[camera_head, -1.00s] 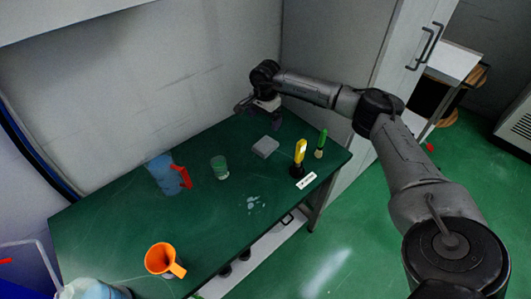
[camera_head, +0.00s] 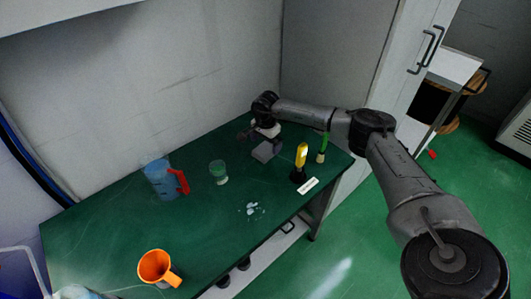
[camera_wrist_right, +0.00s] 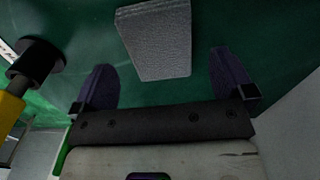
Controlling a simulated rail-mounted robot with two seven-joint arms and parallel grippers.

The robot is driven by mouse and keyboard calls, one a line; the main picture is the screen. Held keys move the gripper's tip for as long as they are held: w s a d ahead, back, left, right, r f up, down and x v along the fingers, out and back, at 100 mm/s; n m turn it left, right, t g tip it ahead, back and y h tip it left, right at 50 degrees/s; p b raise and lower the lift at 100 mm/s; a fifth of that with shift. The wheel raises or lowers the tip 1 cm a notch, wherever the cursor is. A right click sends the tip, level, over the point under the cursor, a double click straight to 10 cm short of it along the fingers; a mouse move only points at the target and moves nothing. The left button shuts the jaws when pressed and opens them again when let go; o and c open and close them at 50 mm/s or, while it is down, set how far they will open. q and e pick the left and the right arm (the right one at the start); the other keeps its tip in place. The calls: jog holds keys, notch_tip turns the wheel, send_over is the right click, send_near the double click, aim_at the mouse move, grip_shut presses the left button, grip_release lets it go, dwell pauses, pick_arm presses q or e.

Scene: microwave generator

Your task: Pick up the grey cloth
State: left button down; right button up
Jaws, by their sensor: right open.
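The grey cloth (camera_head: 264,151) is a small flat folded block on the far right part of the green table. In the right wrist view the cloth (camera_wrist_right: 157,40) shows as a textured grey slab, its near end between the two fingers and the rest beyond them. My right gripper (camera_head: 261,139) is open over the far side of the cloth. Its dark fingers (camera_wrist_right: 163,76) stand apart on either side with a gap to the cloth; I cannot tell the exact height. My left gripper is not in view.
A glass (camera_head: 218,173), a blue jug with red handle (camera_head: 160,179) and an orange mug (camera_head: 154,266) stand left. Walls close the table's back.

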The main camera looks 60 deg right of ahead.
aim_at(266, 149)
notch_tip(266, 149, down, 3)
jog(key=shift+f+b, duration=0.2)
jog(key=shift+b, duration=0.2)
jog(key=shift+c, duration=0.3)
jog(key=shift+c, duration=0.7)
jog(key=c, duration=0.7)
jog(key=shift+r, duration=0.25)
notch_tip(266, 149, up, 10)
jog(key=p, duration=0.3)
jog(key=shift+f, duration=0.2)
